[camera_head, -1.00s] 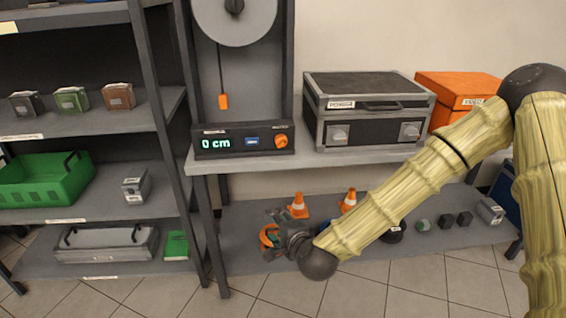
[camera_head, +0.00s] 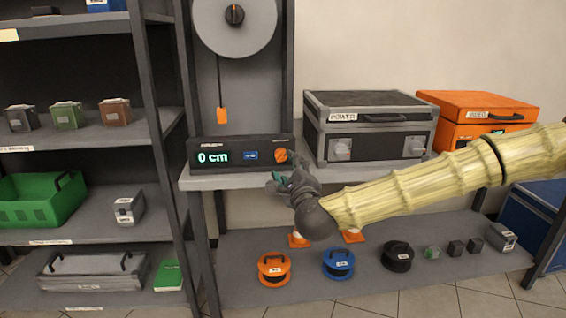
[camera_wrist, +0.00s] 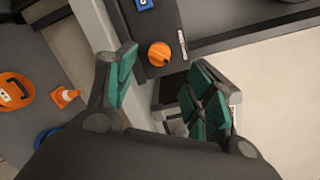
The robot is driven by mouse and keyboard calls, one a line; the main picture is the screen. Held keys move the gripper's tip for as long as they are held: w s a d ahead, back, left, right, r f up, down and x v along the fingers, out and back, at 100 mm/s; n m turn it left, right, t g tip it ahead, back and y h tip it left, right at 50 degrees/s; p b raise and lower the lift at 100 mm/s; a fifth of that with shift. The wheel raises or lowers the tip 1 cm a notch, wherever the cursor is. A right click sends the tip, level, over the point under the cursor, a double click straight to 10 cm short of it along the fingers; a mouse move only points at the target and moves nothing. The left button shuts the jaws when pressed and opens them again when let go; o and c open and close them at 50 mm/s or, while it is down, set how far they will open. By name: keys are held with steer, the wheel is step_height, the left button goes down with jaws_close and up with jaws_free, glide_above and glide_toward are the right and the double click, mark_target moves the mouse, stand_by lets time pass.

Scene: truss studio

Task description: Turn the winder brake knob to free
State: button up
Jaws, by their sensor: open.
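The winder is a tall dark frame with a grey reel (camera_head: 234,22) at its top, an orange hanging tag on a cord, and a black control box (camera_head: 240,157) at its foot, reading "0 cm". An orange knob (camera_head: 281,155) sits at the box's right end; it also shows in the wrist view (camera_wrist: 159,54). My gripper (camera_head: 286,175) is open and empty, just below and in front of the box's right end. In the wrist view its green-padded fingers (camera_wrist: 160,95) are spread, with the orange knob beyond them.
A black POWER case (camera_head: 368,105) stands right of the box, with an orange case (camera_head: 476,120) beyond it. The lower shelf holds orange (camera_head: 273,268), blue (camera_head: 338,262) and black reels, cones and small blocks. A shelving unit stands at left.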

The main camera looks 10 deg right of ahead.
mark_target(282, 158)
steer(key=shift+w+a+b, duration=0.2)
steer(key=shift+w+b, duration=0.05)
steer(key=shift+w, duration=1.5)
steer(key=shift+w+a+b, duration=0.2)
steer(key=shift+w, duration=1.5)
steer(key=c, duration=1)
